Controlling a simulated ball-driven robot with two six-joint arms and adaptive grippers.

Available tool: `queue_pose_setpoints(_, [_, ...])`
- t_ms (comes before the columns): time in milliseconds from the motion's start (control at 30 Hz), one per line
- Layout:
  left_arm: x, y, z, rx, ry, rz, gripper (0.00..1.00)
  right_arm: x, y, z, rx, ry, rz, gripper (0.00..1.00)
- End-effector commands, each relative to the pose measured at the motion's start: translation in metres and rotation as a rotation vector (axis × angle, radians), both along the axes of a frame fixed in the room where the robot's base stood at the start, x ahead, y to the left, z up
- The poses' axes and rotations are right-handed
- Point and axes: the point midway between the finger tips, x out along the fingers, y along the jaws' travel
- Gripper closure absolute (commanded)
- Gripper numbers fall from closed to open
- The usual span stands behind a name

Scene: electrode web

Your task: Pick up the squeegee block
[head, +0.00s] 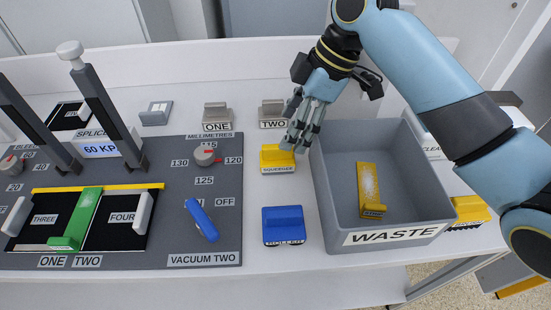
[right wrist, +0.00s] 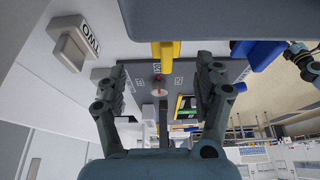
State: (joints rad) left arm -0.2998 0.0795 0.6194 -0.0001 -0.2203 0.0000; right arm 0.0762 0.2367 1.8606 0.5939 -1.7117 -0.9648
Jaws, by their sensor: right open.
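The squeegee block (head: 277,158) is a yellow block with a raised grip and a label on its front. It stands on the white bench between the grey panel and the waste bin. In the right wrist view the yellow block (right wrist: 166,50) shows ahead, between the lines of the two fingers. My right gripper (head: 297,138) is open and empty, pointing down just above and to the right of the block in the head view. Its fingers also show spread in the right wrist view (right wrist: 160,85). I cannot tell whether a finger touches the block. My left gripper is not in view.
The grey waste bin (head: 328,195) is close on the right, with a yellow block (head: 369,190) inside. A blue block (head: 284,225) stands in front. Grey blocks stand behind, by labels ONE (head: 217,115) and TWO (head: 272,113). The panel (head: 225,160) with knobs lies left.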

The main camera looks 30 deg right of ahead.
Motion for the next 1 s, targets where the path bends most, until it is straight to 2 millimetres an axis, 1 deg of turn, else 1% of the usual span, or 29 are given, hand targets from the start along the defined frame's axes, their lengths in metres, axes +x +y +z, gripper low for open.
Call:
queue_pose_setpoints(33, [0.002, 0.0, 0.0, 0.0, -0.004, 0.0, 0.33, 0.001, 0.004, -0.008, 0.004, 0.003, -0.001, 0.31])
queue_pose_setpoints(100, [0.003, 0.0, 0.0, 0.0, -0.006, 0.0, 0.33, 0.003, 0.007, -0.017, 0.003, 0.002, -0.002, 0.31])
queue_pose_setpoints(300, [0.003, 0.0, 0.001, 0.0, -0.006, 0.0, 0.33, 0.003, 0.013, -0.032, 0.001, 0.002, -0.001, 0.31])
queue_pose_setpoints(467, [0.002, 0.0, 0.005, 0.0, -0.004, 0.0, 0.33, 0.0, 0.024, -0.056, 0.003, 0.005, -0.001, 0.31])
queue_pose_setpoints(500, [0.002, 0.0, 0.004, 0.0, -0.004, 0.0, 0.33, 0.002, 0.026, -0.062, 0.002, 0.003, -0.001, 0.31])
queue_pose_setpoints(600, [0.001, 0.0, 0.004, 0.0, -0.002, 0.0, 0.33, 0.004, 0.029, -0.072, 0.001, 0.002, -0.001, 0.31])
queue_pose_setpoints(867, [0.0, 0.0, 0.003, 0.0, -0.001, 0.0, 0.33, 0.005, 0.03, -0.075, 0.0, 0.0, 0.0, 0.31])
queue_pose_setpoints(1000, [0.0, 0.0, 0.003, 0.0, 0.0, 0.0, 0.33, 0.005, 0.03, -0.074, -0.001, 0.0, 0.0, 0.48])
